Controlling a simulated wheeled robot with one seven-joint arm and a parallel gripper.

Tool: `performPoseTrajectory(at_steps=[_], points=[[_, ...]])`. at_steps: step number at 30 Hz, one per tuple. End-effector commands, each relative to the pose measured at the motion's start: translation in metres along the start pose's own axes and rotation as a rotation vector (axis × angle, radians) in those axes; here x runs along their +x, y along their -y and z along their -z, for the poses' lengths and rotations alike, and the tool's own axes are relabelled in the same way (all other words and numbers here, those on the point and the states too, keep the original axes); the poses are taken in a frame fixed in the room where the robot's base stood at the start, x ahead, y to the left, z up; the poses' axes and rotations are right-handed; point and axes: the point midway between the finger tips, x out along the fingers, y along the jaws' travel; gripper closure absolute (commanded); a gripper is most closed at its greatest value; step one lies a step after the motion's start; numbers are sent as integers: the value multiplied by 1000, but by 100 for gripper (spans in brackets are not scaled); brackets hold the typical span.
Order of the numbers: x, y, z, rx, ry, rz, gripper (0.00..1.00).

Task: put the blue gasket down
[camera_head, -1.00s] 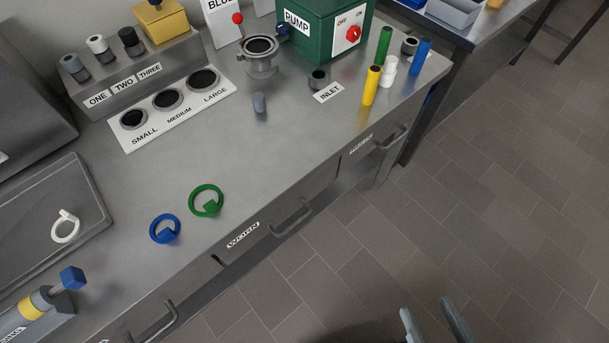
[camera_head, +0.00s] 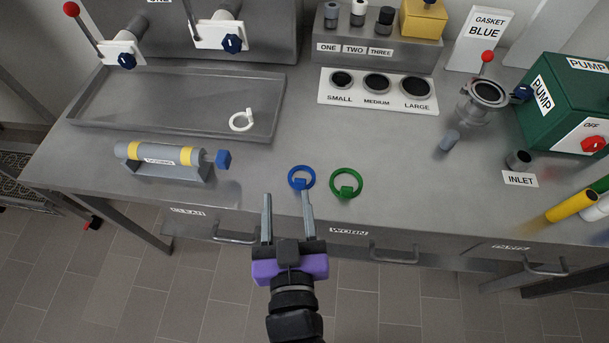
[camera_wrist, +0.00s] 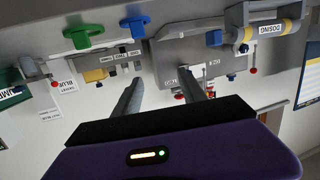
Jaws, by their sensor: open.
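The blue gasket (camera_head: 301,178), a ring with a small block on it, lies on the grey bench top near its front edge. In the wrist view the blue gasket (camera_wrist: 135,24) shows beyond the fingers at the top. My gripper (camera_head: 286,198) is open, with nothing between its fingers. Its fingertips appear just in front of the blue gasket in the head view, apart from it as far as I can tell. The gripper (camera_wrist: 161,80) also shows its two spread fingers in the wrist view.
A green gasket (camera_head: 346,184) lies just right of the blue one. A white gasket (camera_head: 241,121) lies in the grey tray (camera_head: 100,122). A cylinder (camera_head: 162,160) with a blue end sits at left. A SMALL, MEDIUM, LARGE plate (camera_head: 378,105) is behind. Drawers labelled WORN and CLEAN are below.

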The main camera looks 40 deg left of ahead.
Motion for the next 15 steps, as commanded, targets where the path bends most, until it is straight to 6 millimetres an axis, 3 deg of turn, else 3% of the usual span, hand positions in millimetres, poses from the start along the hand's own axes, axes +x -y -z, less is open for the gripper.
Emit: performPoseTrajectory(at_steps=[2, 5, 9, 15], points=[[19, 17, 5, 1, 32, -6, 51], [34, 16, -6, 17, 102, -63, 51], [31, -3, -38, 47, 205, -158, 51], [33, -14, -49, 96, 243, -204, 51]])
